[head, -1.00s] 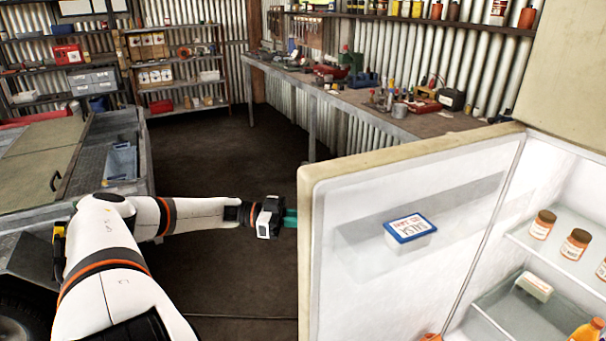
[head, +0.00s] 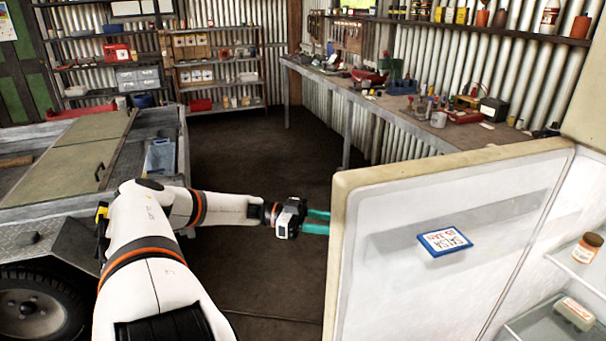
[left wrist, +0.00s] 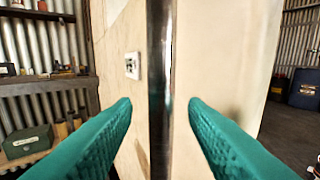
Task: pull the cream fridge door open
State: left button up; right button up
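The cream fridge door (head: 450,240) stands wide open, with its white inner face and a blue-lidded tub (head: 445,241) towards me. The left gripper (head: 328,223) is on the outer side of the door, at its free edge, and the fingertips meet the door's outline. In the left wrist view the green fingers (left wrist: 160,108) are apart, with a dark, shiny upright handle bar (left wrist: 160,90) in the gap between them. A gap shows on both sides of the bar; how deep it sits between the fingers is unclear. The right gripper is not seen.
Fridge shelves with a jar (head: 588,248) are at the right. A trailer (head: 70,180) with a wheel stands at the left. A workbench (head: 400,120) runs along the back wall beside a shelf rack (head: 215,70). Dark floor (head: 240,150) between them is clear.

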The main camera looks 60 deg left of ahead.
pick_arm(q)
jog(key=v, duration=0.8)
jog(key=shift+s+a, duration=0.25)
notch_tip(320, 180, down, 22)
jog(key=s+n+t+y, duration=0.25)
jog(key=n+y, duration=0.25)
jog(key=y, duration=0.4)
jog(key=s+d+f+n+g+y, duration=0.15)
jog(key=s+f, duration=0.25)
jog(key=f, duration=0.5)
jog(key=s+d+f+n+g+y, duration=0.1)
jog(key=s+d+f+g+y, duration=0.15)
jog(key=f, duration=0.55)
jog(key=s+d+f+g+y, duration=0.1)
jog(key=s+d+f+g, duration=0.3)
jog(key=s+d+f, duration=0.7)
jog(key=s+d+f+g, duration=0.2)
jog(key=s+d, duration=0.1)
jog(key=d, duration=0.4)
jog(key=s+d+f+g, duration=0.1)
jog(key=s+d+f, duration=0.2)
jog(key=d, duration=0.3)
jog(key=s+d+f+g, duration=0.2)
jog(key=s+d+f, duration=0.1)
jog(key=d, duration=0.4)
jog(key=shift+s+d+f+g+h, duration=0.25)
jog(key=shift+s+d+g+h, duration=0.15)
jog(key=shift+s, duration=0.2)
jog(key=shift+m, duration=0.25)
